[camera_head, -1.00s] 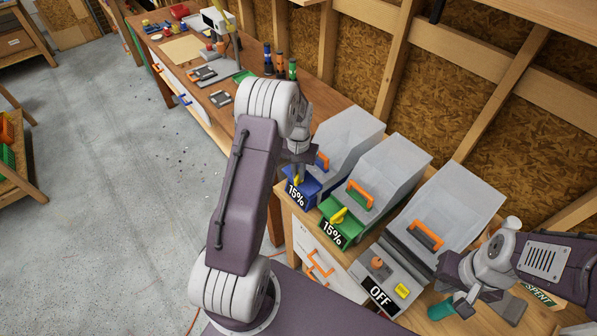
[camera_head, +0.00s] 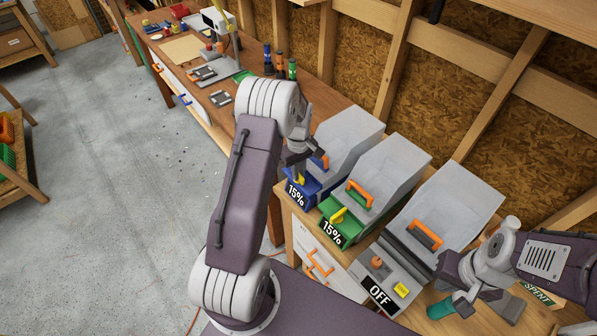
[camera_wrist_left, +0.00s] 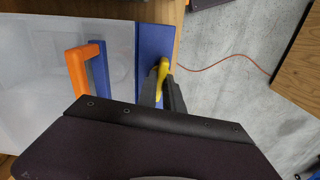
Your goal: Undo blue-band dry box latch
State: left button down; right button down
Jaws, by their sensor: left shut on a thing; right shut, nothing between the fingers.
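The blue-band dry box (camera_head: 345,138) is a translucent bin with a blue front band (camera_head: 312,186), a "15%" label and an orange handle. Its yellow latch (camera_head: 300,180) is partly covered by my left gripper (camera_head: 298,170). In the left wrist view the yellow latch (camera_wrist_left: 162,70) shows between the dark fingertips of my left gripper (camera_wrist_left: 164,82), which is shut on it. The fingers hide its lower part. My right gripper (camera_head: 466,300) is shut and empty low at the right, close to a teal cylinder (camera_head: 440,309).
A green-band box (camera_head: 385,172) with its own yellow latch stands right beside it. Further right is a grey box (camera_head: 450,215) behind a panel reading "OFF" (camera_head: 382,298). The concrete floor (camera_head: 110,200) at left is open.

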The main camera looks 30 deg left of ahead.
pick_arm(q)
jog(key=shift+n, duration=0.9)
jog(key=c, duration=1.5)
grip_release()
notch_tip(320, 180, up, 9)
jog(key=shift+r+b, duration=0.1)
jog(key=shift+b, duration=0.85)
